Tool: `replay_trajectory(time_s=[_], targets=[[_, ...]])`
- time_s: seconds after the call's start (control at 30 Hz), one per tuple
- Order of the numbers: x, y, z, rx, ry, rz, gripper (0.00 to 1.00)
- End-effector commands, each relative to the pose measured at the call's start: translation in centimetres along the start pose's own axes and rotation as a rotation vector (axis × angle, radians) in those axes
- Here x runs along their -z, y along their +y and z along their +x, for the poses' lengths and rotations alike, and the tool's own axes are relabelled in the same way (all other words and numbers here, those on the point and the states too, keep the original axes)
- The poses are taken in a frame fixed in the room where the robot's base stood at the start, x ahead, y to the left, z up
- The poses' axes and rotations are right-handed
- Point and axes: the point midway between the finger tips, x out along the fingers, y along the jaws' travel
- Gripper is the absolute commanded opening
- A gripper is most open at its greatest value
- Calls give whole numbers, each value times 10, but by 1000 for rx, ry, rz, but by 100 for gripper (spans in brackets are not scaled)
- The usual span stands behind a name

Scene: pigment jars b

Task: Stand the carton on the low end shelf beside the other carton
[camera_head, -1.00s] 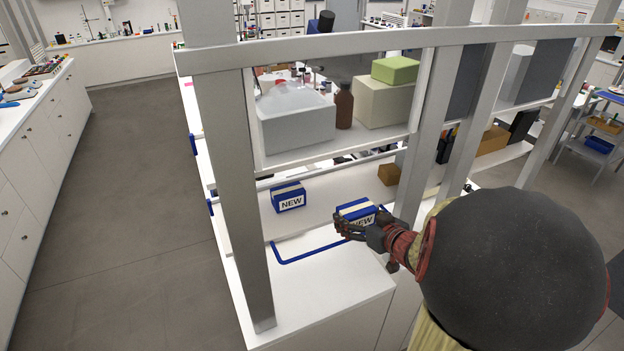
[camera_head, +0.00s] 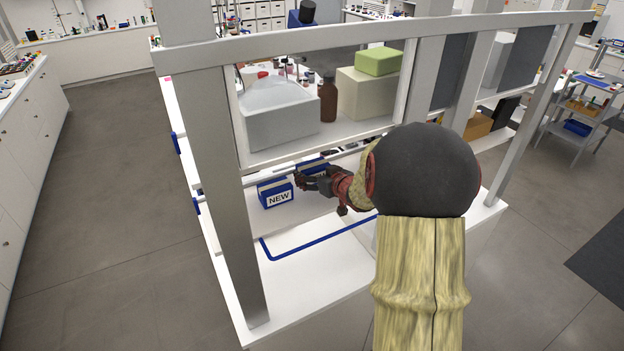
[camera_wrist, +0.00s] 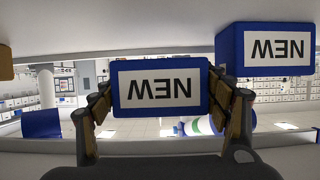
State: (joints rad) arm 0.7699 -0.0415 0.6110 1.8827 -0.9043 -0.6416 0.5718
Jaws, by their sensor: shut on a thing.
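The held carton (camera_head: 312,165) is blue with a white label and is mostly hidden behind my gripper in the head view. In the wrist view, the held carton (camera_wrist: 160,88) fills the middle, its "NEW" label upside down. My gripper (camera_head: 306,180) is shut on it, one finger at each side. The other carton (camera_head: 276,192), also blue and marked "NEW", stands on the low end shelf (camera_head: 225,208), left of the held one. It also shows at the upper right of the wrist view (camera_wrist: 265,50). I cannot tell whether the held carton touches the shelf.
A grey upright post (camera_head: 225,170) stands in front at the left. Above is a shelf with a grey-white container (camera_head: 280,115), a brown bottle (camera_head: 328,100) and a beige box (camera_head: 365,92). A blue outline (camera_head: 318,240) marks the white surface in front, which is clear.

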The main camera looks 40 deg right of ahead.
Motion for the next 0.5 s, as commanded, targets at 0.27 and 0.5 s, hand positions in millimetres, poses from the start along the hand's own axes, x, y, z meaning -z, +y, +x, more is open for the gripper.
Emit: replay_trajectory(time_s=[0.27,0.5], targets=[[-6,0,16,1,-4,2,43],[-27,0,26,-1,1,0,43]])
